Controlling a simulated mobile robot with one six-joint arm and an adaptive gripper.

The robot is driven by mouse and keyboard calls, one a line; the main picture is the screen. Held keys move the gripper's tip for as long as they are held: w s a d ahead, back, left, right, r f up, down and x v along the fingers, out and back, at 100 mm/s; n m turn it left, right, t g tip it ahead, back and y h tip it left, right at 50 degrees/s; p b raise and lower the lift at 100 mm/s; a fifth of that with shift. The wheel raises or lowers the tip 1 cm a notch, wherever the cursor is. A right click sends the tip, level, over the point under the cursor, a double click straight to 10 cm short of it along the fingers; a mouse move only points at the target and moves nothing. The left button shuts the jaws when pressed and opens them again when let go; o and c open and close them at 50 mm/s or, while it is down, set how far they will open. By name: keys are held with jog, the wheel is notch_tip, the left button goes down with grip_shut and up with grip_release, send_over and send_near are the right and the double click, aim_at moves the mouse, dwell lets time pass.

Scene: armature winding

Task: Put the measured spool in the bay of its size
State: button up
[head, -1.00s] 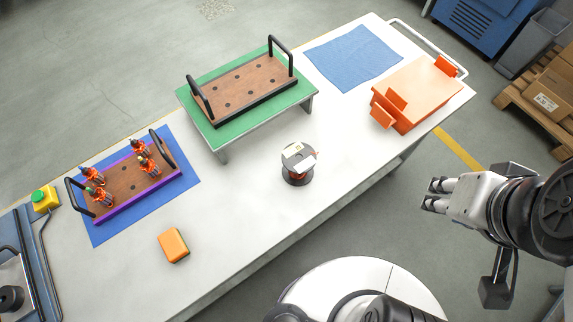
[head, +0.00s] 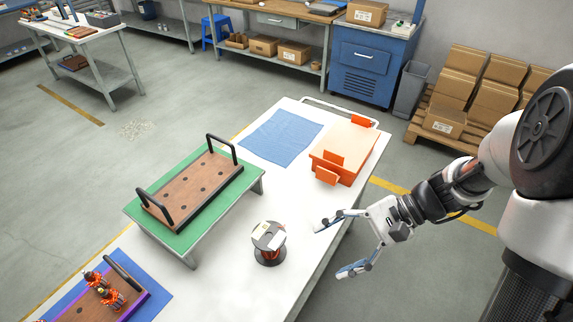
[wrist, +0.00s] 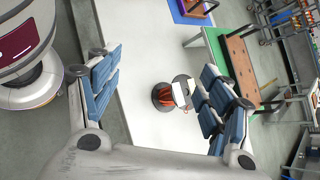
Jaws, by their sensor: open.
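A wire spool (head: 268,243) with dark flanges, reddish-orange winding and a pale label on top stands upright on the white table (head: 222,272). In the wrist view the spool (wrist: 163,97) shows between my fingers, some distance beyond them. My gripper (head: 335,248) is open and empty, to the right of the spool near the table's right edge, not touching it. In the wrist view my gripper (wrist: 158,90) has its blue-padded fingers spread wide. No bay that I can identify for the spool shows on the table. The label's text is too small to read.
A green stand (head: 190,232) with a brown holed tray (head: 198,187) is left of the spool. A blue cloth (head: 281,137) and an orange block-like fixture (head: 344,152) lie at the far end. A purple-edged tray (head: 130,310) holds orange-wound parts at lower left.

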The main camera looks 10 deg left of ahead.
jog(key=w+f+m+t+y, duration=0.1)
jog(key=w+f+m+y, duration=0.4)
jog(key=f, duration=0.5)
jog(key=m+t+y+b, duration=0.2)
jog(key=m+t+b, duration=0.2)
jog(key=m+t, duration=0.25)
send_near(270, 242)
jog(key=shift+m+g, duration=0.25)
jog(key=w+a+f, duration=0.2)
jog(key=a, duration=0.1)
jog(key=w+a+f, duration=0.2)
jog(key=shift+a, duration=0.15)
jog(key=a+b, duration=0.1)
jog(key=a, duration=0.3)
jog(key=shift+a+f, duration=0.15)
jog(key=shift+a, duration=0.1)
jog(key=shift+w+a, duration=0.1)
jog(key=shift+a, duration=0.2)
grip_shut()
